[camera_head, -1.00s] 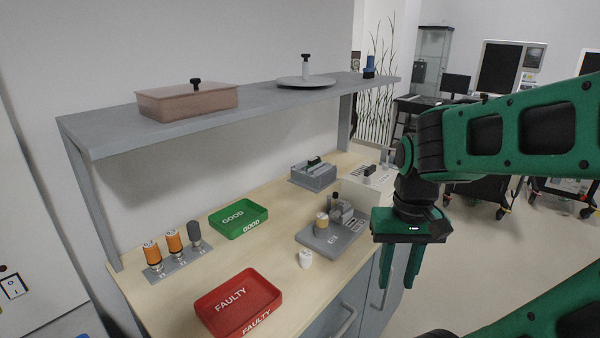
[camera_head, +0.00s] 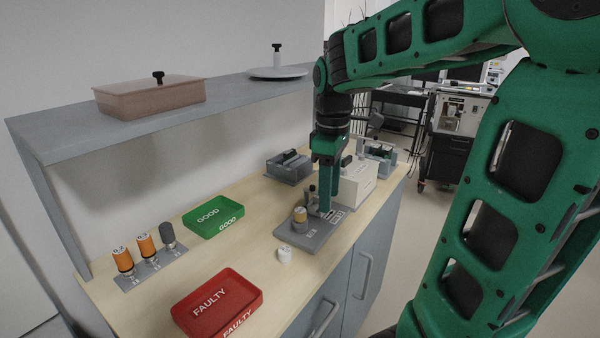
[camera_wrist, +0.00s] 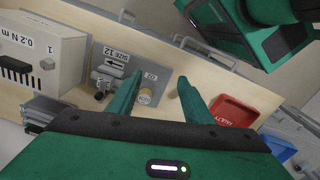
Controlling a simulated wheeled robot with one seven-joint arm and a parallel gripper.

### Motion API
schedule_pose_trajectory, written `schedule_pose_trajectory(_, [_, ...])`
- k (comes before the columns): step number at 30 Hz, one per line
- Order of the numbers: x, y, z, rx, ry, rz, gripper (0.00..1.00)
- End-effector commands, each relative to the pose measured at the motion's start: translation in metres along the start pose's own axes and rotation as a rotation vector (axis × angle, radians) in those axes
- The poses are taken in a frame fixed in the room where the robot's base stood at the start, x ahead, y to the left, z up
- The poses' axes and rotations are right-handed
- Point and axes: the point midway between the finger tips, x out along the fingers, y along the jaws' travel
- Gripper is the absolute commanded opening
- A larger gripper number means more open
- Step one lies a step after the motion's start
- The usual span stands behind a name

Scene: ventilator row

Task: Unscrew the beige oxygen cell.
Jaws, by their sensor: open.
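A green GOOD tray (camera_head: 214,232) and red FAULTY tray (camera_head: 190,322) lie left. A beige box (camera_head: 360,190) is behind my gripper. A shelf (camera_head: 60,122) hangs above.

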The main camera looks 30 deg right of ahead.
Motion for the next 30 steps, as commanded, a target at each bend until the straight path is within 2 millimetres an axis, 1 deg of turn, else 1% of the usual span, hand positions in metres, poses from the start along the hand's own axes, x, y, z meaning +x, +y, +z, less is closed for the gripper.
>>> schedule_pose_trajectory(1, [-0.005, 0.009, -0.019, -0.117, 0.000, -0.001, 0.46])
schedule_pose_trajectory(3, [-0.010, 0.016, -0.040, -0.267, 0.002, -0.003, 0.46])
schedule_pose_trajectory(6, [-0.016, 0.024, -0.062, -0.427, 0.005, -0.005, 0.46])
schedule_pose_trajectory(9, [-0.019, 0.028, -0.075, -0.524, 0.009, -0.005, 0.46])
schedule_pose_trajectory(13, [-0.016, 0.030, -0.080, -0.571, 0.009, -0.007, 0.46])
schedule_pose_trajectory(17, [-0.004, 0.030, -0.080, -0.571, 0.009, -0.008, 0.46])
schedule_pose_trajectory(24, [0.036, 0.030, -0.078, -0.567, 0.008, -0.010, 0.46])
schedule_pose_trajectory(30, [0.066, 0.030, -0.078, -0.566, 0.008, -0.009, 0.46])
